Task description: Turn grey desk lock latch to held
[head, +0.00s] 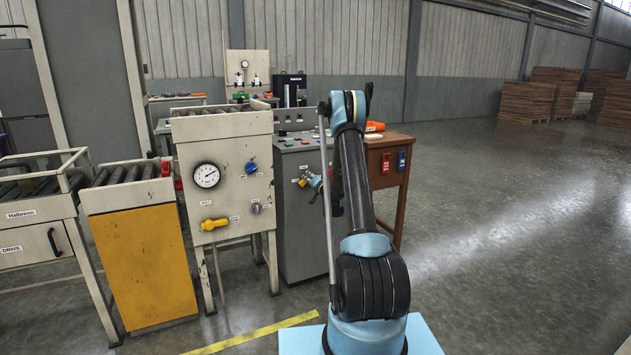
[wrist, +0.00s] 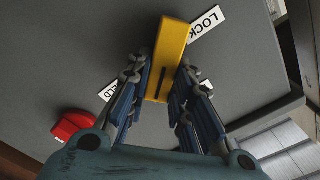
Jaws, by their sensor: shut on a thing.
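The latch (wrist: 171,38) is a yellow bar with a dark slot, on the face of the grey desk (wrist: 70,60). In the wrist view it stands nearly upright, its top leaning slightly right, beside a white label (wrist: 207,22) reading "LOCK". A second label (wrist: 106,92), partly hidden by the left finger, shows letters ending in "LD". My gripper (wrist: 164,68) has its two fingers shut on the sides of the latch. In the head view the grey desk (head: 294,235) stands left of my arm; the gripper is small there, at its front.
A red knob (wrist: 72,126) sits on the desk face, left of the fingers. In the head view a cream gauge cabinet (head: 225,140) stands close on the left, and a brown wooden desk (head: 385,185) with red and blue switches on the right. Open floor lies further right.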

